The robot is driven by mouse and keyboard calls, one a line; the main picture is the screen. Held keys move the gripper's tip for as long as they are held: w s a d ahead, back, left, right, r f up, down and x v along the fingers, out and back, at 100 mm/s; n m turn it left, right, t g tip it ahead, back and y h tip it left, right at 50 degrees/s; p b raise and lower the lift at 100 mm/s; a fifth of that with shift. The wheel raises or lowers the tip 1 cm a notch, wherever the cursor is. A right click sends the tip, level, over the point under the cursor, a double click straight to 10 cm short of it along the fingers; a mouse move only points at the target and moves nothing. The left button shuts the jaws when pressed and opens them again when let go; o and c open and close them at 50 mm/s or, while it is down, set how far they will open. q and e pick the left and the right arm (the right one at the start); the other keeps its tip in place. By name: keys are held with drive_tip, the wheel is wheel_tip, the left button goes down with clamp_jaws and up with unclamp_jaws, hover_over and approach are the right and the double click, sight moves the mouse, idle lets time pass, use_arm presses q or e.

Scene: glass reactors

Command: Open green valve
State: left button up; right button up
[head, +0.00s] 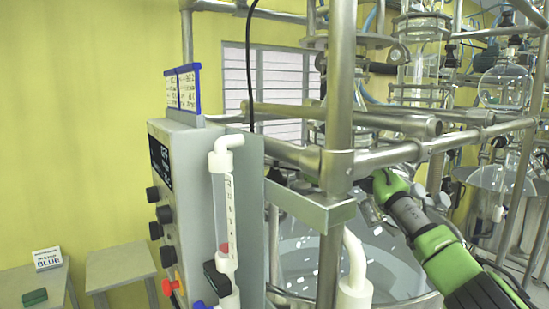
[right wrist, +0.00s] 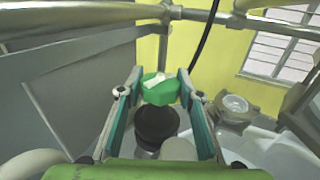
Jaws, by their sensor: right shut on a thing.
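The green valve (right wrist: 158,90) is a green knob with a pale mark on top, seen in the right wrist view. A black round part (right wrist: 157,122) shows between the fingers, nearer the wrist camera. My right gripper (right wrist: 160,82) has one finger on each side of the green knob and is shut on it. In the head view my right arm reaches in from the right, and my right gripper (head: 370,186) is beside the steel post. The valve itself is hidden there. My left gripper is not in view.
Steel frame pipes (head: 340,110) stand close in front of the gripper. A control box (head: 170,190) with knobs and a flow tube (head: 224,215) are to the left. A glass vessel (head: 385,265) is below the gripper. Small tables (head: 120,265) stand at the far left.

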idle(0.5)
drive_tip(key=o, duration=1.1)
drive_tip(key=shift+f+t, duration=0.1)
drive_tip(key=shift+t, duration=0.2)
